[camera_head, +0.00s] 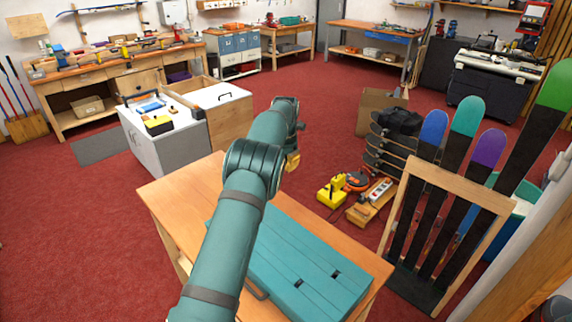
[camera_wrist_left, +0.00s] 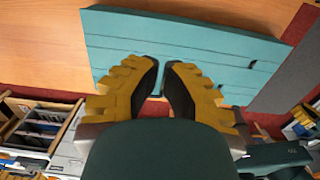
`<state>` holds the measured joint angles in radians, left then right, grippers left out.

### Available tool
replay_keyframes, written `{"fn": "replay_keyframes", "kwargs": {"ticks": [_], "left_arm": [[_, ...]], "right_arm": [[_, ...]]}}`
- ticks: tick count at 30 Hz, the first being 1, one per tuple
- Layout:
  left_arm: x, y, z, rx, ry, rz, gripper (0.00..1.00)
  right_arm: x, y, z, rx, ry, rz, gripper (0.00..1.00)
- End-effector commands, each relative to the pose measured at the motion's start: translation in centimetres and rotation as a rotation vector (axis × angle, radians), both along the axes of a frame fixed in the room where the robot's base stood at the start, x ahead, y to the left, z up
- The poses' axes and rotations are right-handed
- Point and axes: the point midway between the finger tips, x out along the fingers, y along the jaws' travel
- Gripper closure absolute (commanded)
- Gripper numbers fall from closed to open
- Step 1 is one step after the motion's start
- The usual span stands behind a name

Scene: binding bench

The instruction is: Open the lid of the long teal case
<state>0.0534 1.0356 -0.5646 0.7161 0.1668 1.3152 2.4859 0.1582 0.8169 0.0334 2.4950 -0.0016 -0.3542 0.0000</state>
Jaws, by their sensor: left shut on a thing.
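The long teal case (camera_head: 312,262) lies on a wooden table in the head view, its lid down, with two dark slots in its top. The case also shows in the left wrist view (camera_wrist_left: 200,45), beyond my fingers. My right gripper is not in view.
The wooden table (camera_head: 170,205) has bare strips around the case. A rack of skis (camera_head: 455,195) stands close at its right. Yellow tools (camera_head: 332,192) lie on the floor behind it. A white cabinet (camera_head: 170,140) stands behind at the left. Open red floor (camera_head: 80,220) lies left.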

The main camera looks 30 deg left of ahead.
Motion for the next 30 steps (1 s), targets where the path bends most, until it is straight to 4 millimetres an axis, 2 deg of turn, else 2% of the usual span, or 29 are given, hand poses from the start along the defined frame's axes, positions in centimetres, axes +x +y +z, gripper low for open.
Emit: {"fn": "replay_keyframes", "kwargs": {"ticks": [25, 30], "left_arm": [[0.0, 0.0, 0.1, 0.0, 0.0, 0.0, 1.0], [0.0, 0.1, 1.4, 0.001, -0.003, 0.0, 1.0]], "right_arm": [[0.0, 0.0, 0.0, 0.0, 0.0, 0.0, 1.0], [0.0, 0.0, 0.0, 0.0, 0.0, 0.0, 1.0]]}}
